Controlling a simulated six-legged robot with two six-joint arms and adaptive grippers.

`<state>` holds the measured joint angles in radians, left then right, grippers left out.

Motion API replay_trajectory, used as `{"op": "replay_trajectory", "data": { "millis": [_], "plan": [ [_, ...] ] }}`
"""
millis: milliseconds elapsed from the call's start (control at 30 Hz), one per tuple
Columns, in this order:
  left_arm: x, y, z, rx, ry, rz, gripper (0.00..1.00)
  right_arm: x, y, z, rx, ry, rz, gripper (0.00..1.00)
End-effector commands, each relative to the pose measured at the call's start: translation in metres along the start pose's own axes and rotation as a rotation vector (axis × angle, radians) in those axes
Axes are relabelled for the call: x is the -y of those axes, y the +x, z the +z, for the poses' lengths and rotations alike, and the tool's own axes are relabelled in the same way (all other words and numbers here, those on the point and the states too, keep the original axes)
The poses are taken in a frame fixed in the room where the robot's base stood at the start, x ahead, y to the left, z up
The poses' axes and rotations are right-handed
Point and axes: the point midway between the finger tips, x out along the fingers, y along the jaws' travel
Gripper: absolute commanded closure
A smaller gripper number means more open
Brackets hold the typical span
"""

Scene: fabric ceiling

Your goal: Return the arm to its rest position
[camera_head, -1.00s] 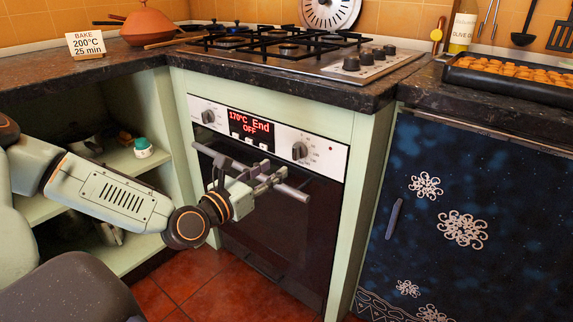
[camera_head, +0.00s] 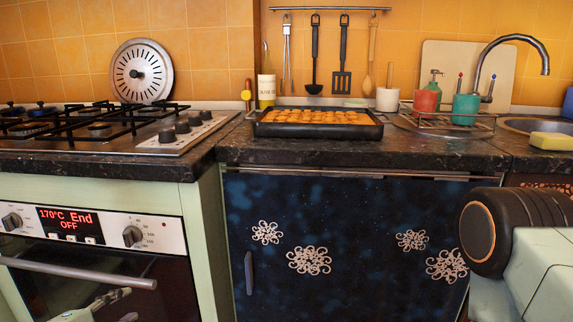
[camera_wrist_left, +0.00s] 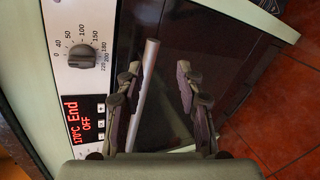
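My left gripper (camera_head: 122,304) shows at the lower left of the head view, cut off by the bottom edge, in front of the oven door. In the left wrist view my left gripper (camera_wrist_left: 158,75) has its two fingers spread apart. The oven handle (camera_head: 85,271) is a grey bar across the closed door. In the wrist view the handle (camera_wrist_left: 143,95) lies close to the left-hand finger; I cannot tell whether they touch. A pale arm link of mine with a dark round joint (camera_head: 500,232) fills the lower right; no right gripper shows.
The oven display (camera_head: 68,219) reads "170°C End OFF". A dark tray (camera_head: 318,130) of browned pieces stands on the counter, right of the gas hob (camera_head: 100,130). A dark blue cabinet door (camera_head: 345,215) with white flower shapes is below. A rack with cups and a sink stand at right.

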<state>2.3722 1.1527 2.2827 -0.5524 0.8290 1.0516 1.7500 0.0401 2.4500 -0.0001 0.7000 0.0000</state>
Motion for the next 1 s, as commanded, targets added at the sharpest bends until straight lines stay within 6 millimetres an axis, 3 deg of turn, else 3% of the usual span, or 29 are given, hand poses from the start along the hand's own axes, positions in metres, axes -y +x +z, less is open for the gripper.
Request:
{"op": "replay_trajectory", "data": {
  "millis": [267, 500, 700, 1000],
  "plan": [
    [0.101, -0.019, 0.023, 0.085, 0.652, -0.377, 0.63, 0.0, 0.0, 0.0, 0.0, 0.0, 0.0, 1.0],
    [0.194, -0.065, 0.034, 0.284, 1.108, -0.696, 0.63, 0.0, 0.0, 0.0, 0.0, 0.0, 0.0, 1.0],
    [0.255, -0.113, 0.036, 0.454, 1.325, -0.912, 0.63, 0.0, 0.0, 0.0, 0.0, 0.0, 0.0, 1.0],
    [0.307, -0.164, 0.041, 0.618, 1.449, -1.077, 0.63, 0.0, 0.0, 0.0, 0.0, 0.0, 0.0, 1.0]
  ]
}}
